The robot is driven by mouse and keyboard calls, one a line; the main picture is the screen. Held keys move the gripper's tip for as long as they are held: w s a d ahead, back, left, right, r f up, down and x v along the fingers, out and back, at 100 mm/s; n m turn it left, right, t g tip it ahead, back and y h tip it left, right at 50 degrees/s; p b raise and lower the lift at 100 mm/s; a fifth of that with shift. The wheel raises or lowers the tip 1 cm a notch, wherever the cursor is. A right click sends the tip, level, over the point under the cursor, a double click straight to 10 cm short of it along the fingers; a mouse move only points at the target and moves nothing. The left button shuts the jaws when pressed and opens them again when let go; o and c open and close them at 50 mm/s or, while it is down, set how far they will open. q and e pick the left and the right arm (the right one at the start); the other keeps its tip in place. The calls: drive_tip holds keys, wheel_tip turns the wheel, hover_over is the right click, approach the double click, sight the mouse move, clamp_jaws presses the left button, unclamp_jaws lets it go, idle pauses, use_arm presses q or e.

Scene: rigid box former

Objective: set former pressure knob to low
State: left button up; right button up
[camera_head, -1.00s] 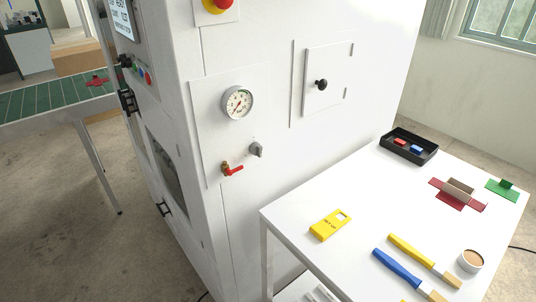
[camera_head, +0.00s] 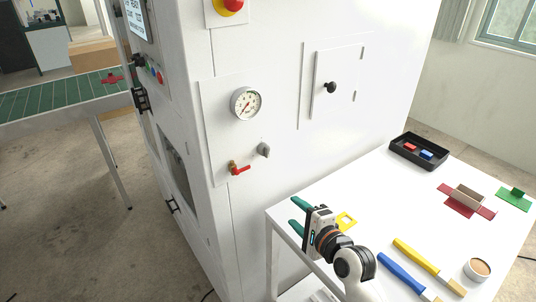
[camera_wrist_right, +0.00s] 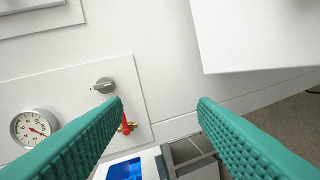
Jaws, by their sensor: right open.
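The grey pressure knob (camera_head: 263,150) sits on a white panel on the machine's side, below and right of the round pressure gauge (camera_head: 246,104). In the right wrist view the knob (camera_wrist_right: 104,85) is left of the space between the fingers, with the gauge (camera_wrist_right: 34,127) at lower left. A red-handled valve (camera_head: 239,169) is below and left of the knob; the left finger partly covers it in the wrist view. My right gripper (camera_head: 298,214) is open and empty, with green fingers, over the table's near left corner, apart from the knob. My left gripper is not in view.
The white table (camera_head: 378,190) stands right of the machine, holding a yellow tag (camera_head: 346,221) partly behind my gripper, a black tray (camera_head: 418,151), yellow and blue-handled tools, and a cup (camera_head: 478,269). A small door with a black knob (camera_head: 330,87) is above.

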sight(267, 154)
drive_tip(key=w+a+r+m+t+y, duration=0.1)
drive_tip(key=w+a+r+m+t, duration=0.1)
drive_tip(key=w+r+m, duration=0.4)
drive_tip(key=shift+n, duration=0.7)
drive_tip(key=x, duration=0.3)
drive_tip(key=r+x, duration=0.1)
drive_tip(key=x, duration=0.3)
drive_tip(key=p+x, duration=0.1)
drive_tip(key=x, duration=0.2)
drive_tip(key=shift+w+a+r, duration=0.2)
drive_tip(key=shift+w+a, duration=0.05)
drive_tip(key=shift+a, duration=0.15)
drive_tip(key=c, duration=0.9)
drive_tip(key=shift+c, duration=0.2)
drive_tip(key=shift+f, duration=0.1)
